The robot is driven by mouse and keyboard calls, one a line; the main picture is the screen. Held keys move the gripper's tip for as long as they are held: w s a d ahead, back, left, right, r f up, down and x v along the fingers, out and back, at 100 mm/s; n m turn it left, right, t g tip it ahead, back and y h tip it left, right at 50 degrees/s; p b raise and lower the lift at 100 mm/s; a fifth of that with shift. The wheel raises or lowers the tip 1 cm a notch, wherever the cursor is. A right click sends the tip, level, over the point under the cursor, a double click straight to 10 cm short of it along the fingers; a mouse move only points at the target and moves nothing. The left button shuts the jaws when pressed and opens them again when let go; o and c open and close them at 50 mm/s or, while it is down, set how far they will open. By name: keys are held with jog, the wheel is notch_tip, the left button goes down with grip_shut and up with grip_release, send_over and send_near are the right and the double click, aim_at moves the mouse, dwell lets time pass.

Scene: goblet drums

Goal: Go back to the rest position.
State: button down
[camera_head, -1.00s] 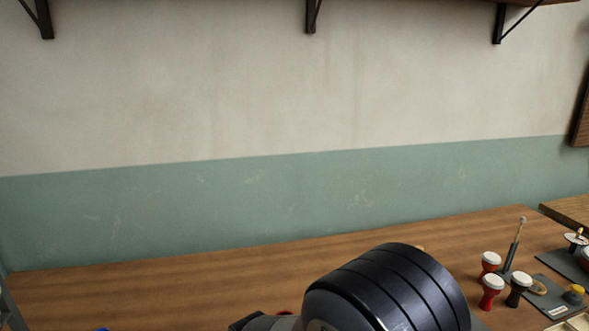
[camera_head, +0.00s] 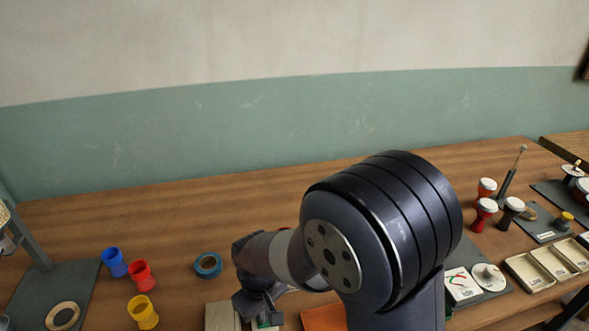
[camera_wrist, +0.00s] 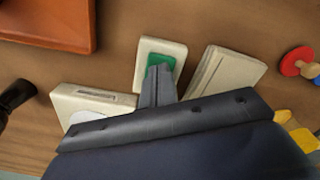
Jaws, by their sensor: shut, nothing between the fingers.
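My gripper (camera_wrist: 158,75) is shut and empty in the wrist view, its fingers together over a small beige block with a green top (camera_wrist: 160,55). I cannot tell whether the fingertips touch it. In the head view my gripper (camera_head: 262,306) is low at the bottom centre, partly hidden by my own arm. Blue (camera_head: 114,262), red (camera_head: 141,275) and yellow (camera_head: 143,311) goblet shapes stand on the left of the wooden table (camera_head: 180,220). Two red drums (camera_head: 485,212) (camera_head: 487,188) and a black drum (camera_head: 511,212) with pale heads stand at the right.
A blue ring (camera_head: 208,265) lies left of my arm. An orange tray (camera_head: 325,317) is close right of my gripper. Two more beige blocks (camera_wrist: 225,75) (camera_wrist: 90,102) flank the green-topped one. Beige compartment trays (camera_head: 550,262) stand right. The table's back stretch is clear.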

notch_tip(320, 180, up, 9)
jog(key=p, duration=0.6)
jog(key=shift+s+r, duration=0.1)
